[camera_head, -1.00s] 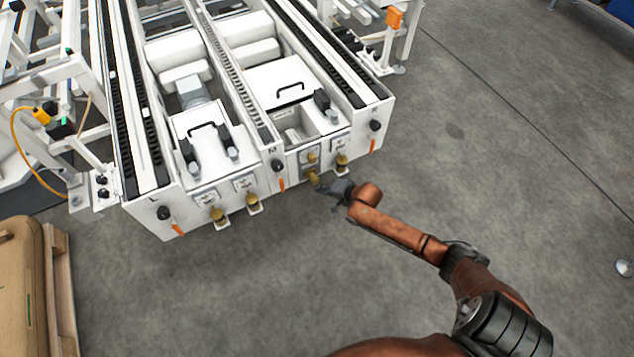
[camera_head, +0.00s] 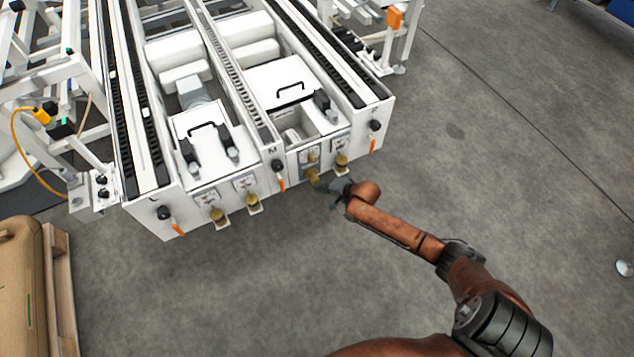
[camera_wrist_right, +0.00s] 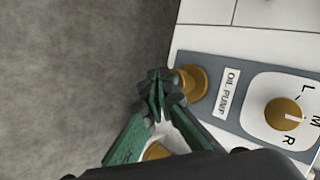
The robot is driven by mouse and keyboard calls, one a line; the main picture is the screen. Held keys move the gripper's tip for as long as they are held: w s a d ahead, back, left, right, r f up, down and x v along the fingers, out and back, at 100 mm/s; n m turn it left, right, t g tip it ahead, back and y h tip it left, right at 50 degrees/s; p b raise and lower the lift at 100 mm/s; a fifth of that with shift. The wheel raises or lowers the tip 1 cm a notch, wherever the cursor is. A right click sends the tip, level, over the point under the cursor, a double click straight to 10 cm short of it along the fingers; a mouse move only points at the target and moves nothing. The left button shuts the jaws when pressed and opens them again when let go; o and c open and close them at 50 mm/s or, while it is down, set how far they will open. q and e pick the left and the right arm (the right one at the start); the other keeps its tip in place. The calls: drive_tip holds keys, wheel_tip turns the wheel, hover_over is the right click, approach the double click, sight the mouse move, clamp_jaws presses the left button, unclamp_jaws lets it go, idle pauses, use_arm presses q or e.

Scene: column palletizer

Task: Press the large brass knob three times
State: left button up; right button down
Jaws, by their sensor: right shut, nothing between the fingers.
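The large brass knob (camera_wrist_right: 192,83) sticks out of a grey plate labelled OIL PUMP in the right wrist view. It also shows low on the front of the white machine in the head view (camera_head: 312,174). My right gripper (camera_wrist_right: 160,86) is shut and empty, with green fingers and dark tips. Its fingertips are right at the outer end of the knob and overlap its edge; I cannot tell whether they touch it. In the head view the right gripper (camera_head: 331,187) is just right of the knob. My left gripper is not in view.
A brass rotary selector (camera_wrist_right: 284,114) marked L, M, R sits beside the knob on the plate. Another brass part (camera_wrist_right: 157,151) is partly hidden behind the gripper. More brass knobs (camera_head: 218,214) line the machine front (camera_head: 265,199). A pallet (camera_head: 60,290) stands at left.

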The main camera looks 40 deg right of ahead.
drive_tip(key=shift+w+d, duration=0.15)
drive_tip(key=shift+w, duration=0.35)
idle(0.3)
drive_tip(key=shift+w+b, duration=0.15)
drive_tip(key=shift+b, duration=0.15)
drive_tip(key=shift+w+d, duration=0.15)
drive_tip(key=shift+w, duration=0.25)
idle(0.3)
drive_tip(key=shift+r, duration=0.1)
drive_tip(key=s+p, duration=0.2)
drive_tip(key=s, duration=0.1)
drive_tip(key=shift+a+p, duration=0.3)
drive_tip(key=shift+a, duration=0.1)
idle(0.3)
